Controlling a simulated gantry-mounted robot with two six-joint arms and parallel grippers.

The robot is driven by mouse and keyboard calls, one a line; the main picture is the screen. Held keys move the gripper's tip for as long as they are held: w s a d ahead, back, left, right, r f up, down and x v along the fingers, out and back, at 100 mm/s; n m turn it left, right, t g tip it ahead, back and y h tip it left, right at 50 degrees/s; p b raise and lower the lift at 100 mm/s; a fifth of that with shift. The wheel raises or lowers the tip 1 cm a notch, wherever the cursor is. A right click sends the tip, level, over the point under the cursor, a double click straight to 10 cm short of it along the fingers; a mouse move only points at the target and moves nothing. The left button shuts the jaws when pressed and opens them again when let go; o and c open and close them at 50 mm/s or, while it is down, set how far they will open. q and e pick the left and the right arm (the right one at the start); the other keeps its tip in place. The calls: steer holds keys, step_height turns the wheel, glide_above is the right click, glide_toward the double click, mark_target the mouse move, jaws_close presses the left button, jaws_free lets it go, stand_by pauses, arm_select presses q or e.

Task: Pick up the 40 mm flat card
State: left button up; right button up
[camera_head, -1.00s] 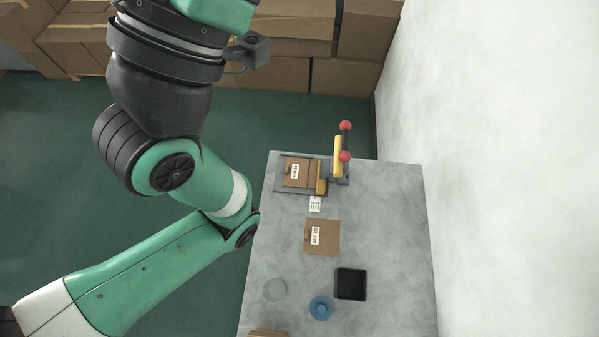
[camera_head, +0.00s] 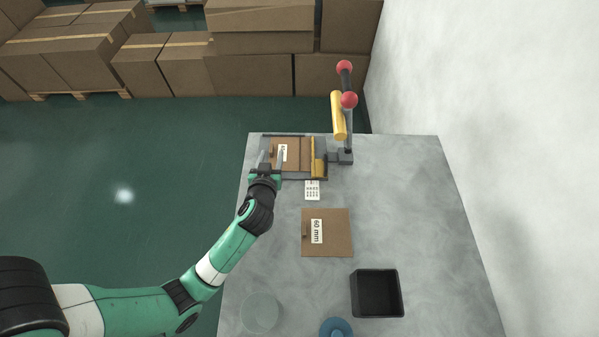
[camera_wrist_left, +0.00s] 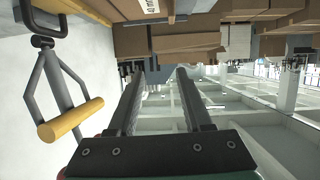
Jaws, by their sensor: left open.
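A brown flat card (camera_head: 292,146) with a white label lies on the grey bending fixture (camera_head: 318,177) at the far left of the table. One finger partly covers its label in the head view. In the left wrist view the card (camera_wrist_left: 128,10) is at the top edge, its label cut off. My left gripper (camera_head: 271,155) is open at the card's left end, its fingers pointing away from me. In the left wrist view both fingers (camera_wrist_left: 166,72) are apart with nothing between them. I cannot tell whether they touch the card. My right gripper is not in view.
A yellow lever handle (camera_head: 338,115) with red knobs stands right of the fixture. A 60 mm card (camera_head: 339,240), a black bin (camera_head: 376,271), a blue round part (camera_head: 336,328) and a clear round dish (camera_head: 261,312) are on the table nearer me. A white wall borders the right.

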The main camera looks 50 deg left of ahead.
arm_select(q)
steer(key=b, duration=0.2)
glide_toward(271, 150)
steer(key=shift+s+d+r+g, duration=0.1)
steer(key=shift+s+d+g, duration=0.2)
steer(key=shift+s+d, duration=0.15)
steer(key=shift+w+a+r, duration=0.15)
steer(key=shift+r, duration=0.05)
steer(key=b+x, duration=0.2)
steer(key=shift+w+a+f, duration=0.1)
steer(key=shift+a+f, duration=0.1)
steer(key=shift+f, duration=0.15)
steer(key=x, duration=0.2)
steer(key=shift+w+a, duration=0.3)
steer(key=shift+w+a+b, duration=0.3)
steer(key=shift+a, duration=0.05)
steer(key=b+x, duration=0.2)
steer(key=x, duration=0.2)
steer(key=shift+w+f, duration=0.1)
steer(key=shift+f, duration=0.2)
steer(key=shift+w+a, duration=0.25)
steer(key=shift+a, duration=0.15)
jaws_close()
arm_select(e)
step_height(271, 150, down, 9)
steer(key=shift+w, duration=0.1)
